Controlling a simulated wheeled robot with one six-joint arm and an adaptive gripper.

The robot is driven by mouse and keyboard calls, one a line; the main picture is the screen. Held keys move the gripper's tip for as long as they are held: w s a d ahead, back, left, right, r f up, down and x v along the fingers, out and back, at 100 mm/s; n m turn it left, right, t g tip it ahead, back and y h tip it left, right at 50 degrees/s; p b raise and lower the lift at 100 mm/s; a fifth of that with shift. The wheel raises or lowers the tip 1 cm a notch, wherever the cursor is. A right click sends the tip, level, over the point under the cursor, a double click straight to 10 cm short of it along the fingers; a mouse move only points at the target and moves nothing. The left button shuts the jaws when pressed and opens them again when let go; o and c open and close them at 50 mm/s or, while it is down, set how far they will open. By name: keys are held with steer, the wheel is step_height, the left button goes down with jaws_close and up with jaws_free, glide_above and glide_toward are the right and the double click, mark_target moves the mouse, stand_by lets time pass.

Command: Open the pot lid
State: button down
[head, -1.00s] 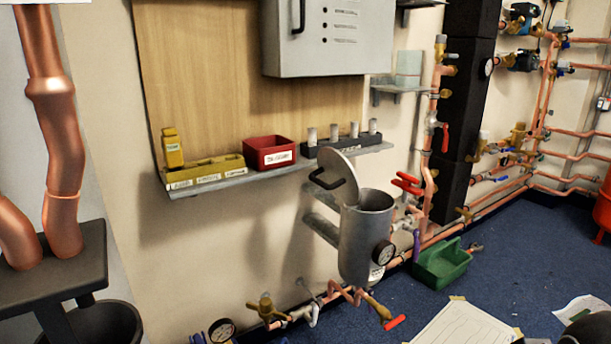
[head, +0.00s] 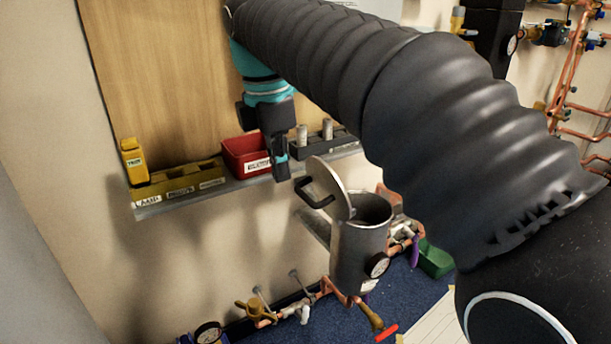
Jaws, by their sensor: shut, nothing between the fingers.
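The pot (head: 361,247) is a grey metal cylinder with a dial gauge on its front, standing low by the wall. Its round lid (head: 333,183) is tilted up on the left side of the rim, so the pot's mouth shows open. The lid's black handle (head: 312,196) faces left. My gripper (head: 280,170) is shut and empty, pointing down in front of the shelf, above and to the left of the lid and apart from it in the picture.
A shelf (head: 222,194) on the wall holds a yellow bottle (head: 133,159), a yellow tray (head: 178,181), a red bin (head: 245,154) and a dark rack (head: 339,141). Copper pipes with valves run below the pot. A green bin (head: 436,259) is on the blue floor at right.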

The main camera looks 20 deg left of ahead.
steer(key=w+f+n+b, duration=0.1)
steer(key=w+f+b, duration=0.1)
steer(key=f, duration=0.5)
steer(key=shift+w+d+f+b, duration=0.35)
steer(key=shift+w+d+b, duration=0.1)
steer(key=shift+w, duration=0.4)
